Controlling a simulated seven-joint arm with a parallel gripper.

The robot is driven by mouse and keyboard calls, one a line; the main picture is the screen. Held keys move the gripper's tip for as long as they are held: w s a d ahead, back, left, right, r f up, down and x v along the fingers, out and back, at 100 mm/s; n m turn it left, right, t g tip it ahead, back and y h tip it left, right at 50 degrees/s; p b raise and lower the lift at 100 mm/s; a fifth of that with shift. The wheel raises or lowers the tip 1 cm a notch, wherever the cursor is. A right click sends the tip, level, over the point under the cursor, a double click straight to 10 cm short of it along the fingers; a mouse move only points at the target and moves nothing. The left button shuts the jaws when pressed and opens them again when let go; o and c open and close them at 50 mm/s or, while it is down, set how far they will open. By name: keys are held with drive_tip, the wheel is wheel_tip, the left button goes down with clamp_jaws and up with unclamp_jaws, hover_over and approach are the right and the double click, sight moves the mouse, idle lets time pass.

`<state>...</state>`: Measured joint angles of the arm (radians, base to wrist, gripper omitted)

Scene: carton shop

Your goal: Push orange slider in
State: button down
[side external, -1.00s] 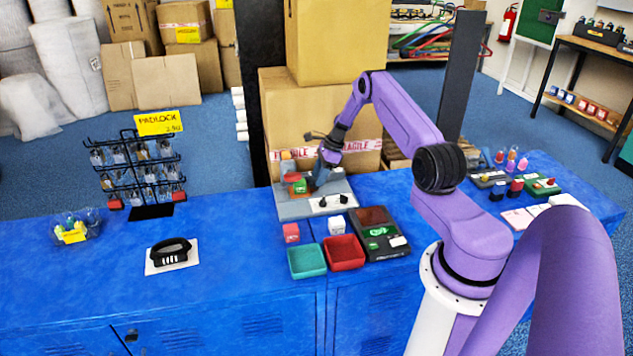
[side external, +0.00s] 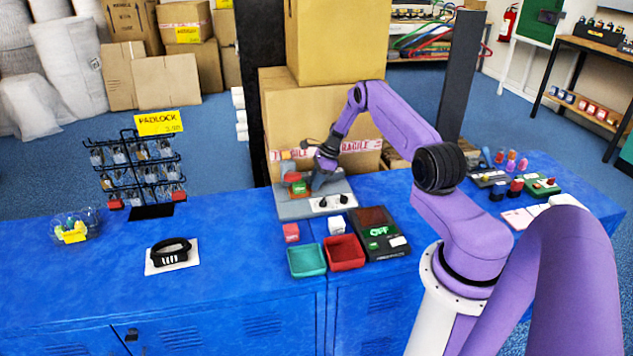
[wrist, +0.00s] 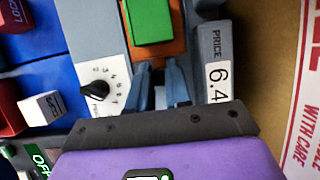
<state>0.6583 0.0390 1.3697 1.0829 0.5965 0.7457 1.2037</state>
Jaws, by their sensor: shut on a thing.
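The orange slider (wrist: 160,50) shows in the wrist view as a strip under a green block (wrist: 150,20), in a channel of a grey device (wrist: 205,45). In the side view the orange slider (side external: 291,178) and green block (side external: 299,188) sit at the left of the grey device (side external: 293,210). My gripper (side external: 317,180) is low over the device, just right of the green block. In the wrist view my gripper (wrist: 161,72) has its fingers at the near end of the orange strip, shut on it; the gripped part is mostly hidden.
A white dial panel (wrist: 100,75) and a price label (wrist: 218,70) flank the channel. Green (side external: 306,262) and red (side external: 345,254) trays, a pink cube (side external: 291,232), a white cube (side external: 336,225) and a dark scale (side external: 380,243) stand in front. Cardboard boxes (side external: 330,110) rise close behind.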

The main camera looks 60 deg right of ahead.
sight(307, 190)
drive_tip(key=shift+w+a, duration=1.3)
drive_tip(key=c, duration=1)
unclamp_jaws()
drive_tip(key=shift+c, duration=0.2)
drive_tip(key=shift+s+d, duration=0.1)
drive_tip(key=shift+d+r, duration=0.1)
drive_tip(key=shift+r, duration=0.25)
drive_tip(key=v, duration=1.6)
drive_tip(key=shift+r, duration=0.3)
